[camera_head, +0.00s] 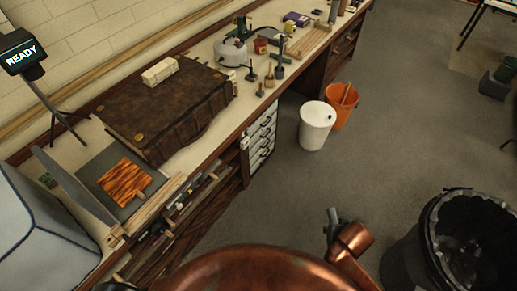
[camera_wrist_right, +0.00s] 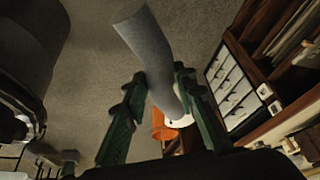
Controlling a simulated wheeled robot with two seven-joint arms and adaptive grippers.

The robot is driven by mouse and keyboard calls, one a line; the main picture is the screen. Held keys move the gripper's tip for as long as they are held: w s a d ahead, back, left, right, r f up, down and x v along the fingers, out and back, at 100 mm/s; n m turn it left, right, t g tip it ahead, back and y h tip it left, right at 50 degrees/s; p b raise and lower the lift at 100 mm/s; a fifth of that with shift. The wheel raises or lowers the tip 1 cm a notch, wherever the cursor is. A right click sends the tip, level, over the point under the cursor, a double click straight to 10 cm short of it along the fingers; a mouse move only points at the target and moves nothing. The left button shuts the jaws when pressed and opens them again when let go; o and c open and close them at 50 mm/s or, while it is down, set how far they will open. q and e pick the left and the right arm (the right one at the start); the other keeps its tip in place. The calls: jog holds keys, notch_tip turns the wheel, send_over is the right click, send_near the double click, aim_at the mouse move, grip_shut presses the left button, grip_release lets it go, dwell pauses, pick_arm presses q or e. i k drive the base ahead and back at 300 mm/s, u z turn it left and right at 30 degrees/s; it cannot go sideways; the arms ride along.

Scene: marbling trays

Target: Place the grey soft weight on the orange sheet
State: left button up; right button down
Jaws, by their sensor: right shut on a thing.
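The orange sheet (camera_head: 120,178), with dark wavy streaks, lies on a dark grey board (camera_head: 93,172) at the left end of the bench. The grey soft weight (camera_wrist_right: 148,48) is a long, slightly bent grey piece between the green fingers of my right gripper (camera_wrist_right: 158,88) in the right wrist view. The gripper is shut on it. In the head view, the weight (camera_head: 333,216) shows at the end of my copper right arm, over the floor, in front of and well to the right of the bench and sheet. My left gripper is not in view.
A large brown book (camera_head: 165,105) with a pale block on it lies behind the sheet. A hinged grey panel (camera_head: 75,185) stands upright left of the sheet. White (camera_head: 316,126) and orange (camera_head: 341,103) buckets and a black bin (camera_head: 430,250) stand on the floor.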

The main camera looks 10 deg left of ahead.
aim_at(127, 183)
jog(key=u, duration=0.05)
jog(key=k, duration=0.45)
jog(key=u, duration=2.25)
jog(key=i, duration=0.7)
